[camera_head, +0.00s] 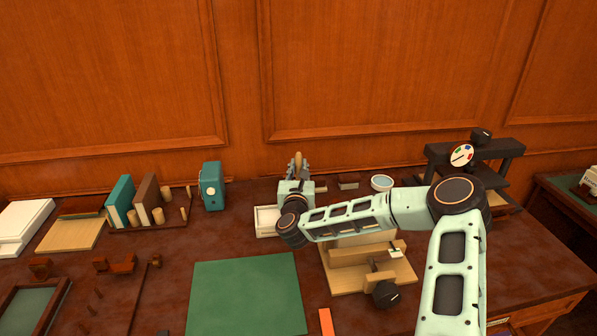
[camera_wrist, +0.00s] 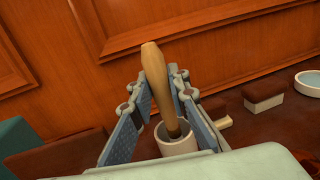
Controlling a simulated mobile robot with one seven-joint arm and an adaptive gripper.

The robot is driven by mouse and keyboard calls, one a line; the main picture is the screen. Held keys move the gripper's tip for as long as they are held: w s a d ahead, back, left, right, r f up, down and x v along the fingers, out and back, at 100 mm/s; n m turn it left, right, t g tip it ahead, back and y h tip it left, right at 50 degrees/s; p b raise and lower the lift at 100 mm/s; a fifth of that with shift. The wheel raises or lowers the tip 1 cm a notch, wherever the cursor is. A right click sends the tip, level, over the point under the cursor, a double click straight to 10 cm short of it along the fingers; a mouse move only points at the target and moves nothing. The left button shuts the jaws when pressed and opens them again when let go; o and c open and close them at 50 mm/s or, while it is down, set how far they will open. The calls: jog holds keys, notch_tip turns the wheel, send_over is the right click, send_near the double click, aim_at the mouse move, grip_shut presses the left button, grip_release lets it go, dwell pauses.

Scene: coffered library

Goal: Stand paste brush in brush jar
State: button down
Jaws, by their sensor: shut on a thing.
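The paste brush (camera_wrist: 155,80) has a pale wooden handle and stands nearly upright, tilted slightly, between the fingers of my gripper (camera_wrist: 160,88). My gripper is shut on the handle. The brush's dark lower part meets the mouth of the white brush jar (camera_wrist: 178,147) in the wrist view. Its lower end is hidden, so I cannot tell how deep it reaches. In the head view the tip of the brush handle (camera_head: 298,157) shows above my gripper (camera_head: 297,168). The jar is hidden behind my arm there.
A white tray (camera_head: 262,223) lies beside my wrist. A teal box (camera_head: 211,187) stands to the left, and a white round dish (camera_head: 382,182) to the right. A wooden press (camera_head: 345,279) and green mat (camera_head: 247,300) lie in front. The panelled wall rises behind.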

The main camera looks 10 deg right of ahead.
jog(key=shift+f, duration=0.7)
jog(key=shift+f, duration=0.15)
jog(key=c, duration=2.1)
grip_release()
jog(key=shift+r, duration=0.25)
jog(key=s, duration=0.4)
jog(key=s+a, duration=0.1)
jog(key=s, duration=0.3)
jog(key=s+a+b, duration=0.1)
jog(key=s, duration=0.2)
jog(key=shift+s+a+f, duration=0.15)
jog(key=shift+s, duration=0.25)
